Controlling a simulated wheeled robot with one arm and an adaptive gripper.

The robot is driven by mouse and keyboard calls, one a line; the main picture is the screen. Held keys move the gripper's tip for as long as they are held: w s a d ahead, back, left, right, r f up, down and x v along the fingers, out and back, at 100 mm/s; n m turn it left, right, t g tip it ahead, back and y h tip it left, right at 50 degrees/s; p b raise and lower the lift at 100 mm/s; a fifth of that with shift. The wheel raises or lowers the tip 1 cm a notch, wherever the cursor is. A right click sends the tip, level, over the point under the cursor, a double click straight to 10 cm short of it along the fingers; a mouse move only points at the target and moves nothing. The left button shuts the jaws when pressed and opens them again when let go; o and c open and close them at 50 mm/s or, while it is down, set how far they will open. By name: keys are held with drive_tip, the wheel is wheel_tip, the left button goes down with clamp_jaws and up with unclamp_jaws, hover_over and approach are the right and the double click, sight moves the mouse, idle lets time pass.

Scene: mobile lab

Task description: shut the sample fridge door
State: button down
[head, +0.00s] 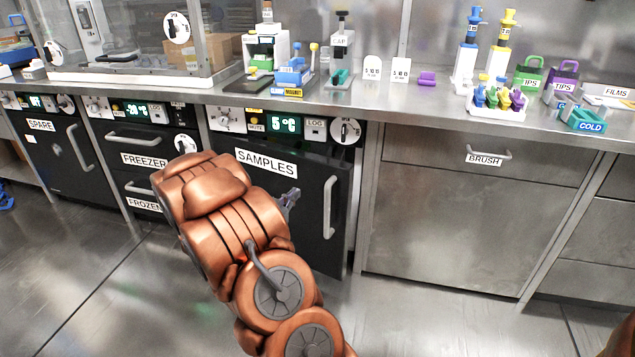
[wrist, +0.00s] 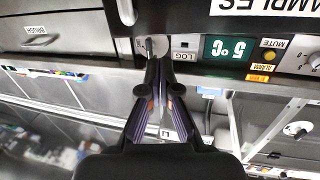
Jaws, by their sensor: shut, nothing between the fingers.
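The sample fridge door (head: 300,210) is a dark panel labelled SAMPLES, with a pale vertical handle (head: 329,207) near its right edge. Its top edge slopes away from the control panel above, so it looks slightly ajar at the handle side. My gripper (head: 290,198) is shut and empty in front of the door, left of the handle; my arm hides the door's lower left. Contact with the door cannot be told. In the upside-down wrist view, the shut fingertips (wrist: 158,66) overlap the fridge's control panel (wrist: 190,55), and the handle (wrist: 126,10) shows at the top.
The freezer (head: 145,140) and the spare unit (head: 60,150) stand to the left. A steel BRUSH drawer (head: 430,160) is to the right. The counter (head: 345,105) above holds a pipette stand, bottles and racks. The floor (head: 400,320) at the front right is clear.

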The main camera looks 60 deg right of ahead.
sight(322, 168)
drive_tip(key=shift+w+d+b, duration=0.25)
drive_tip(key=shift+d+b, duration=0.35)
drive_tip(key=shift+d, duration=1.75)
drive_tip(key=shift+w+d+b, duration=0.2)
drive_tip(key=shift+d+b, duration=0.35)
drive_tip(key=shift+d, duration=1.8)
drive_tip(key=shift+w+d+b, duration=0.25)
drive_tip(key=shift+d+b, duration=0.35)
drive_tip(key=shift+d, duration=1.75)
